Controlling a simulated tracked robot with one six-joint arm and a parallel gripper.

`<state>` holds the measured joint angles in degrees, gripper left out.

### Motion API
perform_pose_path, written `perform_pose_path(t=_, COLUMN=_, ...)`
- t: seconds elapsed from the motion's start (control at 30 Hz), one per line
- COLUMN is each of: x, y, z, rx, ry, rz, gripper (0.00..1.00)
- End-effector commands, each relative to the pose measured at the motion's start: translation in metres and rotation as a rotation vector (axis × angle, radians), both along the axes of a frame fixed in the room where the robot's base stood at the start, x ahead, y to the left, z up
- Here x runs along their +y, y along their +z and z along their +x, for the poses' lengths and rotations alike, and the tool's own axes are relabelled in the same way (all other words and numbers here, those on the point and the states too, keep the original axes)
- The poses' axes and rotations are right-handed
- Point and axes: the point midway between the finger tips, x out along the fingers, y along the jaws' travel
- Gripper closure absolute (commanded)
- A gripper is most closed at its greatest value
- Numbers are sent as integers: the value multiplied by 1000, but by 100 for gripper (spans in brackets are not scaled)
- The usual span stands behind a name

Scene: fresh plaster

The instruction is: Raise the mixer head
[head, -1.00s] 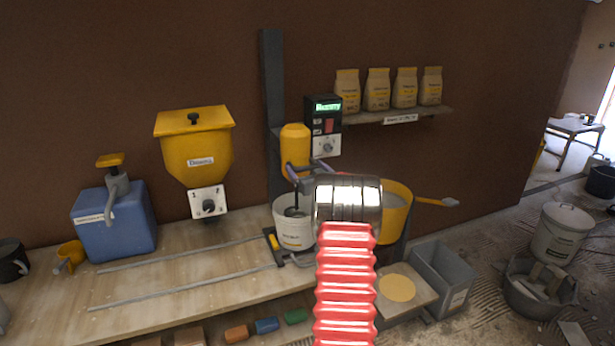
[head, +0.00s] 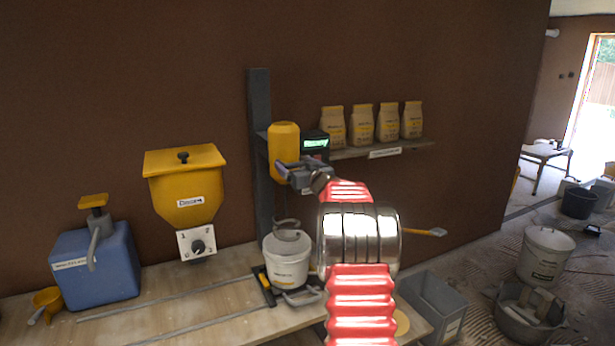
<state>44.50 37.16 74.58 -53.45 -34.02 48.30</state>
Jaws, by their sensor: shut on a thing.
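The mixer head (head: 284,143), a yellow motor housing, sits partway up the dark upright column (head: 260,160). My gripper (head: 284,172) is at the lower part of the housing, shut on the mixer head's handle, which the fingers mostly hide. The mixing paddle (head: 287,223) hangs under the head, with its grey loops at and above the rim of the white bucket (head: 286,270). I cannot tell whether its lowest part is still inside the bucket. My red and chrome arm hides the area to the right of the bucket.
A control box (head: 316,142) with a green display is just right of the head, partly behind my gripper. A shelf (head: 420,143) with paper bags is further right. A yellow hopper (head: 185,190) and a blue container (head: 95,265) stand left. The bench front is mostly clear.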

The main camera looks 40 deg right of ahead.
Motion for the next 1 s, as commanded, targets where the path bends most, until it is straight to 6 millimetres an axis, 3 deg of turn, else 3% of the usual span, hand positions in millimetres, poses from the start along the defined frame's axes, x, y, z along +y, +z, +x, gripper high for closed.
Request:
perform_pose_path(t=0.5, x=12, y=11, z=10, rx=-6, ry=18, rz=-4, gripper=53)
perform_pose_path(t=0.53, x=12, y=11, z=10, rx=-6, ry=18, rz=-4, gripper=11)
perform_pose_path(t=0.67, x=12, y=9, z=10, rx=-3, ry=18, rz=-3, gripper=2)
perform_pose_path(t=1.0, x=12, y=6, z=7, rx=1, ry=17, rz=-1, gripper=2)
